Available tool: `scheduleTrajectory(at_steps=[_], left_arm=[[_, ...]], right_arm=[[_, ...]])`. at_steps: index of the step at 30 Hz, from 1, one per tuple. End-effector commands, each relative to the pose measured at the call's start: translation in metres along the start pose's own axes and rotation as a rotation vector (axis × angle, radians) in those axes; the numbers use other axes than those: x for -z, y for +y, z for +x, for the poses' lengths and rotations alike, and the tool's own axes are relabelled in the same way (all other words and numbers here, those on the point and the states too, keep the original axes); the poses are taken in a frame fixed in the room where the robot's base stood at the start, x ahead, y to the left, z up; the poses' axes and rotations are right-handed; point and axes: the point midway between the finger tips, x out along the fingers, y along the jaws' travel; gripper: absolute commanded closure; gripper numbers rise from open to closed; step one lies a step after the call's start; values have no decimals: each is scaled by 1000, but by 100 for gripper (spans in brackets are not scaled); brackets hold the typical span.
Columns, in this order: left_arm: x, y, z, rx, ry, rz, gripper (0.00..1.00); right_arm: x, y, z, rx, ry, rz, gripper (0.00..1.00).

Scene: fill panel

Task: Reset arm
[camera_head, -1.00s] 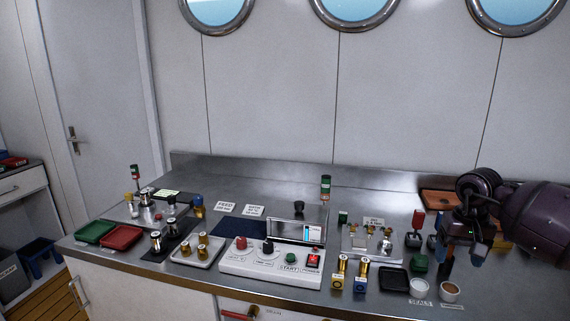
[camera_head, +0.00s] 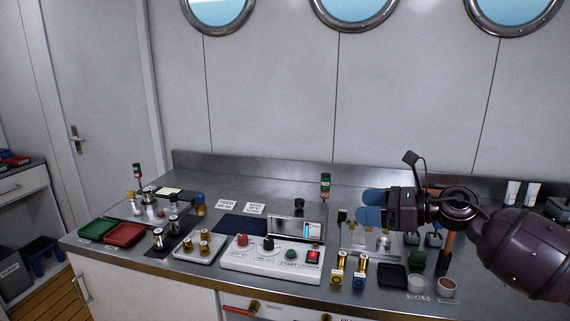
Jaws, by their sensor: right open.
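My right gripper (camera_head: 372,206) is at the right of the view, raised above the right part of the steel counter (camera_head: 352,180). Its two blue fingers point left and are apart, with nothing between them. It hides part of the small metal tray behind and below it. My right arm comes in from the right edge. My left gripper is not in view.
A white control panel (camera_head: 272,259) with knobs and buttons stands mid-counter. Green (camera_head: 97,229) and red (camera_head: 124,235) trays lie at the left. Gold-topped cylinders, a black tray (camera_head: 392,275) and small cups (camera_head: 446,288) stand below the gripper. The counter's back middle is mostly clear.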

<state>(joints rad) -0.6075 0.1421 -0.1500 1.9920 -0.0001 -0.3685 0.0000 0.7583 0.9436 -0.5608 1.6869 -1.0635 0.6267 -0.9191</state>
Motion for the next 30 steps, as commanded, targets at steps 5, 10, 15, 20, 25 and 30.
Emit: scheduleTrajectory(at_steps=[5,10,15,20,25,30], left_arm=[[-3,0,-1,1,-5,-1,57],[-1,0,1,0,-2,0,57],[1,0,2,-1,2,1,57],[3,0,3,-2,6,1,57],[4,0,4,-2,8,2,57],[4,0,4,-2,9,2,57]], right_arm=[[8,12,9,45,-356,683,29],[50,13,-3,79,-647,1324,29],[116,21,-22,123,-885,1854,29],[185,44,-41,186,-1084,2256,29],[255,83,-63,273,-1270,2570,29],[315,133,-87,363,-1428,2766,29]])
